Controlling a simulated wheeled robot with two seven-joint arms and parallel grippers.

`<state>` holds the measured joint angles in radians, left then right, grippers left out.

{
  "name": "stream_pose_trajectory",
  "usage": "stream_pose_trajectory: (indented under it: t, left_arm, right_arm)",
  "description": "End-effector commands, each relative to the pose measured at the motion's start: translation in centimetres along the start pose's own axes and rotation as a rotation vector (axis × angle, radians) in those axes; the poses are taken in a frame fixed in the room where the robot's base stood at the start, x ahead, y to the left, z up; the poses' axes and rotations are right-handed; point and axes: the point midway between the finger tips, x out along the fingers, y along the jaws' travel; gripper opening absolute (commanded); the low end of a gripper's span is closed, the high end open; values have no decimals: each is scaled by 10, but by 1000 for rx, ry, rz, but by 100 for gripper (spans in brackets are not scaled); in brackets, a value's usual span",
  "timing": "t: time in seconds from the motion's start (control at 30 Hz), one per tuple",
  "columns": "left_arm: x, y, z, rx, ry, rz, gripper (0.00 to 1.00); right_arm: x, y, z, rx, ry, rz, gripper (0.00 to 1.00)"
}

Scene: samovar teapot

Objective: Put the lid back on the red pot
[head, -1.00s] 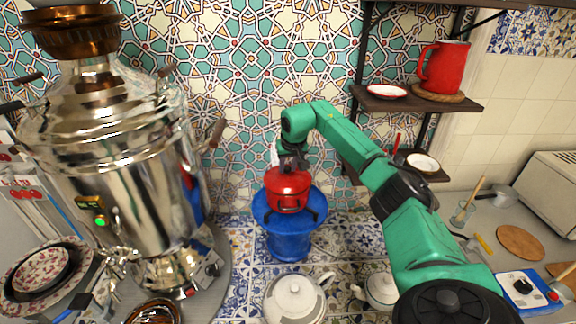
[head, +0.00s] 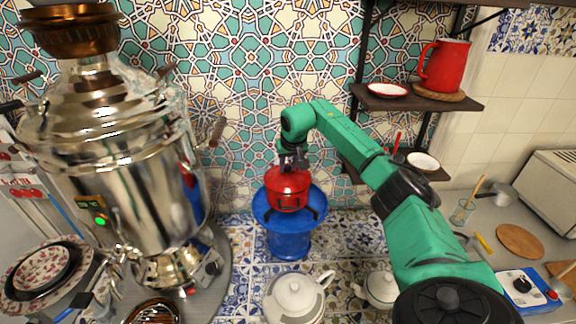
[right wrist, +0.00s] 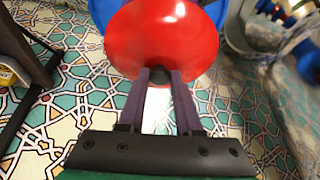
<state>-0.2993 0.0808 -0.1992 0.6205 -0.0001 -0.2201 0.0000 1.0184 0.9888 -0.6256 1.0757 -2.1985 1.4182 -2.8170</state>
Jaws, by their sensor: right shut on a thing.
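The red pot (head: 289,202) stands on a round blue stand (head: 283,243) near the tiled wall. My right gripper (head: 291,167) is directly above the pot, pointing down. In the right wrist view the gripper (right wrist: 161,78) is shut on the dark knob of the round red lid (right wrist: 161,35). The lid is at the pot's top in the head view; I cannot tell whether it rests fully on the rim. The lid hides the pot in the wrist view. My left gripper is out of view.
A large silver samovar (head: 125,180) stands at the left. A white teapot (head: 293,298) and a smaller one (head: 380,288) are in front of the stand. Dark shelves (head: 425,102) with a red jug (head: 445,66) are at the right, behind my right arm.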

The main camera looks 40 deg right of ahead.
Motion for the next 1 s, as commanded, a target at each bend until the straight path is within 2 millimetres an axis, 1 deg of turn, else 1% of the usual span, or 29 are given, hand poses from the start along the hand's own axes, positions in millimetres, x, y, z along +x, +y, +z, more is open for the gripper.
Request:
stream_pose_trajectory:
  t: [0.83,0.87,0.9,0.93,0.97,1.0]
  left_arm:
    - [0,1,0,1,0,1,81]
    - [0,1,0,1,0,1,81]
    - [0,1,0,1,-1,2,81]
    - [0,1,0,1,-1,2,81]
    - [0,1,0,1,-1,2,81]
    - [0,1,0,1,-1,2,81]
  right_arm:
    - [3,0,1,1,1,0,0]
    - [3,0,1,1,0,0,37]
    - [3,0,1,1,0,0,52]
    - [3,0,1,1,0,0,64]
    - [3,0,1,1,0,0,68]
    - [3,0,1,1,0,0,68]
